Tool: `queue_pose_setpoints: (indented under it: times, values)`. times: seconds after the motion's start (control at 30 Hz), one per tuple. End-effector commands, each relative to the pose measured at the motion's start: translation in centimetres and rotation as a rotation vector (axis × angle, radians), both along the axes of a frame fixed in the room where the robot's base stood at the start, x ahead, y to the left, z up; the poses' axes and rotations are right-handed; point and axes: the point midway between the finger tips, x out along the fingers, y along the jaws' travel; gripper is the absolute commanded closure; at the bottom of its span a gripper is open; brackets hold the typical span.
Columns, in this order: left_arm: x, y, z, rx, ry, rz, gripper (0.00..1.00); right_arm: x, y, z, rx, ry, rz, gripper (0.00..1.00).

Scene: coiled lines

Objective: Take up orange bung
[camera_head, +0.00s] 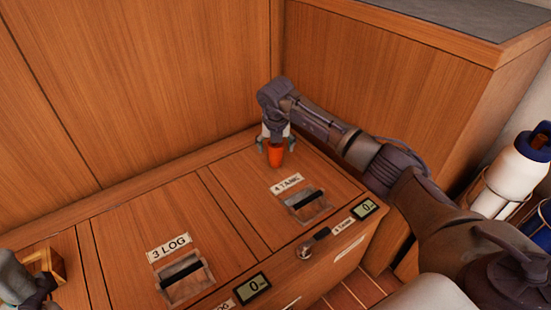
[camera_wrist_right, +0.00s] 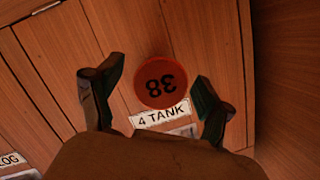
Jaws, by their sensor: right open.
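The orange bung (camera_head: 275,155) stands upright on the wooden top near the back corner, on the panel labelled 4 TANK. In the right wrist view its round top (camera_wrist_right: 160,82) reads 38. My right gripper (camera_head: 275,143) is open, pointing down over the bung; in the wrist view its two fingers (camera_wrist_right: 155,100) stand apart on either side of it. I cannot tell whether a finger touches it. My left gripper (camera_head: 28,285) shows only in part at the lower left edge, and its jaws are not clear.
Recessed handles sit at 4 TANK (camera_head: 308,205) and 3 LOG (camera_head: 185,278). The front edge carries small displays (camera_head: 363,208) and a metal latch (camera_head: 308,249). A small wooden box (camera_head: 45,265) is by my left gripper. Wooden walls rise close behind and right of the bung.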

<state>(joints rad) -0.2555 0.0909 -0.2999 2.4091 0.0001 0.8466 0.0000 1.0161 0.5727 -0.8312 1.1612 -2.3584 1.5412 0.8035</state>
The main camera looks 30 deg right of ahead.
Motion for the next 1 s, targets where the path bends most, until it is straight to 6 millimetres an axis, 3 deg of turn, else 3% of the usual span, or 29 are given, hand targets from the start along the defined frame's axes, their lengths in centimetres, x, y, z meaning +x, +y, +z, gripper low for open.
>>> queue_pose_setpoints:
  times: [0.27, 0.67, 1.0]
  values:
    - [0.06, -0.03, 0.2, 0.001, -0.008, 0.0, 0.2, 0.14, -0.05, -0.33, 0.001, -0.002, 0.001, 0.21]
    - [0.04, -0.03, 0.22, 0.001, -0.009, 0.0, 0.2, 0.12, -0.04, -0.34, 0.0, -0.001, 0.0, 0.86]
    - [0.0, -0.03, 0.49, 0.0, -0.01, -0.001, 0.2, 0.13, -0.05, 0.15, 0.0, -0.001, 0.0, 0.87]
